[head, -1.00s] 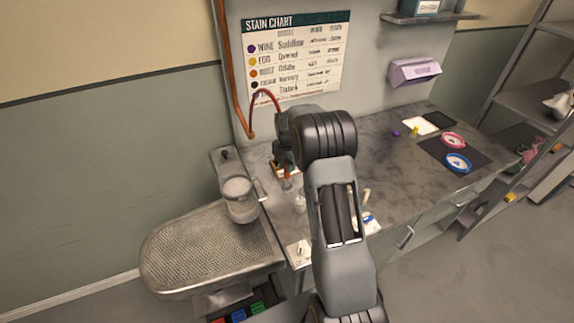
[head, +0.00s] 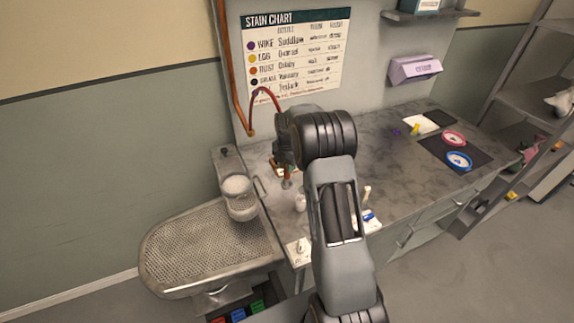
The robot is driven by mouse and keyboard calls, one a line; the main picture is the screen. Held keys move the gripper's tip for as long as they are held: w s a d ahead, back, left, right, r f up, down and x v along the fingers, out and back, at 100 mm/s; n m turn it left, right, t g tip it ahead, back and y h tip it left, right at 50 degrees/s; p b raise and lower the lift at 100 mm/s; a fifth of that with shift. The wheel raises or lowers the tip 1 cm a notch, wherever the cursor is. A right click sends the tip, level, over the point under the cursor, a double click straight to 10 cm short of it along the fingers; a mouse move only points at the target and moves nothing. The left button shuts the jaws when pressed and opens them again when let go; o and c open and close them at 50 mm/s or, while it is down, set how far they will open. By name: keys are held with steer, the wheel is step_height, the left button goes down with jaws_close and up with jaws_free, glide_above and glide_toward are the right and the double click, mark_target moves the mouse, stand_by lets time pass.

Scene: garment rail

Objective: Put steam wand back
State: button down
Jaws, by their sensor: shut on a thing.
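The steam wand (head: 287,180) shows as a reddish-brown stem with a grey end, pointing down below my gripper. A red hose (head: 263,91) loops from the copper pipe on the wall to behind my wrist and appears to belong to the wand. My gripper (head: 283,162) is shut on the wand above the left part of the counter. My own wrist and arm hide most of the fingers and the wand's upper part. I cannot tell whether the wand's end touches anything. A grey plate with a black knob (head: 225,153) stands left of the gripper; I cannot tell whether it is a holder.
A small white bottle (head: 300,201) stands just right of the wand. The grey counter (head: 390,170) is clear in its middle.

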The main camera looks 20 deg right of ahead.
steer(key=shift+f, duration=0.25)
stand_by(0.4)
steer(key=c, duration=0.5)
jaws_free()
steer(key=shift+r, duration=0.25)
stand_by(0.5)
steer(key=shift+r+p, duration=2.15)
steer(key=shift+r, duration=1.4)
steer(key=shift+m, duration=0.3)
